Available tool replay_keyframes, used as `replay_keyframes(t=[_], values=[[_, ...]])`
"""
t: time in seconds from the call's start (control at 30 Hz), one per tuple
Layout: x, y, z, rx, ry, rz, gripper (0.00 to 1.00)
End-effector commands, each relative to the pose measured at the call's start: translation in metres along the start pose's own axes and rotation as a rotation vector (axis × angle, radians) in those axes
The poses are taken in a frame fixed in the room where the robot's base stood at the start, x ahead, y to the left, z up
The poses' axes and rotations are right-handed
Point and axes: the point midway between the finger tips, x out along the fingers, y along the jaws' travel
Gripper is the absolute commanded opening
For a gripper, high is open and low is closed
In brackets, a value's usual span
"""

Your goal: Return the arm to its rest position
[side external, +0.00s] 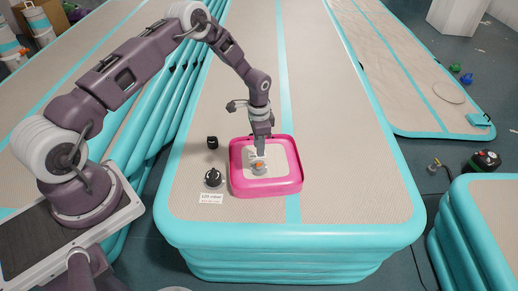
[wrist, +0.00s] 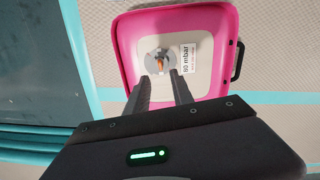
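My gripper (side external: 261,148) reaches down over a pink tray (side external: 268,188) that lies on the beige and turquoise inflatable track. In the wrist view my gripper's two fingers (wrist: 161,82) stand apart with a gap between them, and nothing shows held in it. A small round grey piece with an orange part (side external: 259,168) sits on the tray's pale floor. It also shows in the wrist view (wrist: 158,63), just beyond the fingertips and apart from them. A white label reading "80 mbar" (wrist: 188,60) lies beside it.
A small black cylinder (side external: 212,142) and a round black part (side external: 213,177) stand left of the tray, with a white label card (side external: 211,198) in front. The track (side external: 350,170) is clear to the right. More tracks lie on both sides.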

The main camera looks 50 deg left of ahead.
Motion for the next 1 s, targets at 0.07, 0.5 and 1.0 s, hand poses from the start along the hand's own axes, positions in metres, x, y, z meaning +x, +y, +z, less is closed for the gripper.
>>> replay_keyframes(t=[0.07,0.5,1.0], values=[[0.000,0.000,0.000,0.000,0.000,0.000,0.28],[-0.283,0.057,0.033,-0.182,0.142,-0.170,0.28],[-0.392,0.229,0.228,-0.508,0.464,-0.140,0.28]])
